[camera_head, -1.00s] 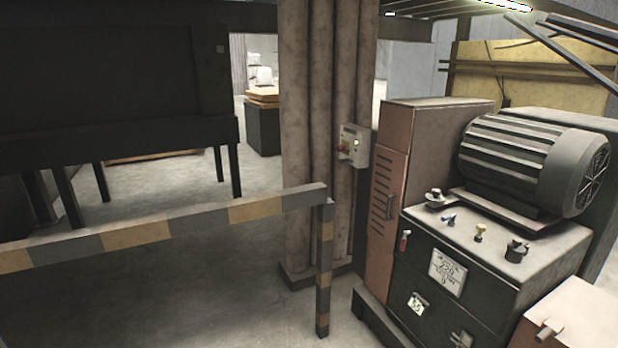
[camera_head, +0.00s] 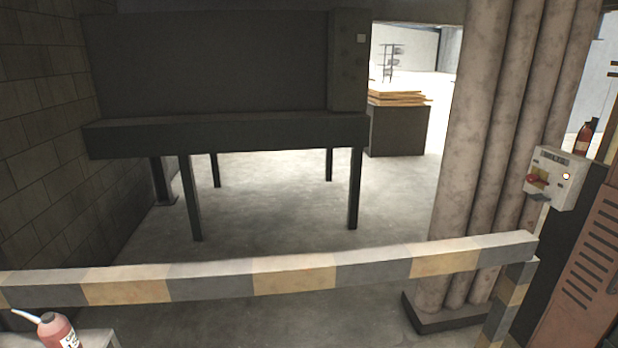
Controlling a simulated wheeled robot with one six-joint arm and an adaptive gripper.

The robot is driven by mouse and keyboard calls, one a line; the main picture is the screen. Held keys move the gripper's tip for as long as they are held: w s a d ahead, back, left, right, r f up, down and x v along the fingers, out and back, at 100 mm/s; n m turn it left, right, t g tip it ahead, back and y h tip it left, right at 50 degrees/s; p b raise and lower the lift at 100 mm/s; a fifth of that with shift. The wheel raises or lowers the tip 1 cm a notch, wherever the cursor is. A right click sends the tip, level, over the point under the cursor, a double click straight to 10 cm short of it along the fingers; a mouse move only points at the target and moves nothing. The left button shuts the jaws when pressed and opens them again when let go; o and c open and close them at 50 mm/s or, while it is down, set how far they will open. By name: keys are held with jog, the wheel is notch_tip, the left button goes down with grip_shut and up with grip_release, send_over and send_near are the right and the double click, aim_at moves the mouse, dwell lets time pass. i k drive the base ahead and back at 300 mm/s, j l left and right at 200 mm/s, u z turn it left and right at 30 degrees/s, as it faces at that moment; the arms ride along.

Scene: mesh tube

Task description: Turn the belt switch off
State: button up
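A pale switch box (camera_head: 562,178) is fixed beside the column of pipes at the right of the head view. It has a small red handle (camera_head: 538,181) on a yellowish plate at its left and a small round light (camera_head: 566,176) with a reddish rim. A dark label sits on its top. I take this box for the belt switch; its label is too small to read. The exact handle position is hard to tell. My gripper is not in view.
A striped barrier rail (camera_head: 295,275) crosses the foreground, with its post below the switch box. A brown louvred cabinet (camera_head: 595,265) stands at the right edge. A dark bench (camera_head: 225,135) stands behind the rail. A red bottle (camera_head: 58,331) is at the lower left.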

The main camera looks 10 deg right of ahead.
aim_at(532, 178)
jog(key=i, duration=0.9)
jog(key=i+j+z, duration=0.15)
jog(key=i, duration=0.7)
